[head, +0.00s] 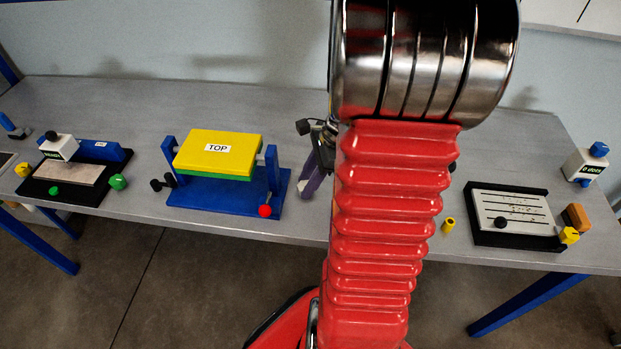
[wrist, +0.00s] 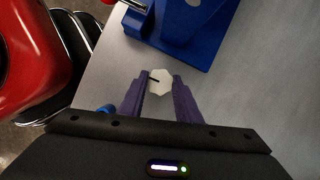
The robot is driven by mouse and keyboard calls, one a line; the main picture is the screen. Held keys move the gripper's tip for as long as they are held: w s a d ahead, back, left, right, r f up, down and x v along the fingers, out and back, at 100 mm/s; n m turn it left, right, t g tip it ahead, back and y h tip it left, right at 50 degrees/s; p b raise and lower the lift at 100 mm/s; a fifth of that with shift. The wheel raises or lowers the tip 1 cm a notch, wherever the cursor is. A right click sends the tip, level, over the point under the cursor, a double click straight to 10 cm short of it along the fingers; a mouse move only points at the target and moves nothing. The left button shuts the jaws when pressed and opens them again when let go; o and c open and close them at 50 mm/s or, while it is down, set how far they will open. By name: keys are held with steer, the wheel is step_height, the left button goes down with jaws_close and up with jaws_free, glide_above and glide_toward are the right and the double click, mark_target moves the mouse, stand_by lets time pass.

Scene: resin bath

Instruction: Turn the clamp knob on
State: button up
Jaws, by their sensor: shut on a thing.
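A white, many-sided knob (wrist: 161,88), which I take for the clamp knob, lies between the two purple fingers of my gripper (wrist: 160,77) in the wrist view. A short black mark on its face points to the left edge of the picture. The fingers are shut on the knob's sides. In the head view my gripper (head: 313,180) is partly visible just left of my red arm, over the table's front part. My arm hides most of what is around the knob there.
A blue stand (head: 225,192) with a yellow-green block marked TOP (head: 218,152) is left of my gripper; its red ball knob (head: 265,211) is close. A black-framed panel (head: 512,215) and a small yellow cylinder (head: 448,225) are to the right. The table's front edge is near.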

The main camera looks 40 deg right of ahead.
steer(key=shift+w+m, duration=0.1)
steer(key=shift+m, duration=0.2)
steer(key=o, duration=1.1)
steer(key=shift+c, duration=0.2)
steer(key=shift+r, duration=0.1)
steer(key=v, duration=1.3)
steer(key=shift+s+r, duration=0.25)
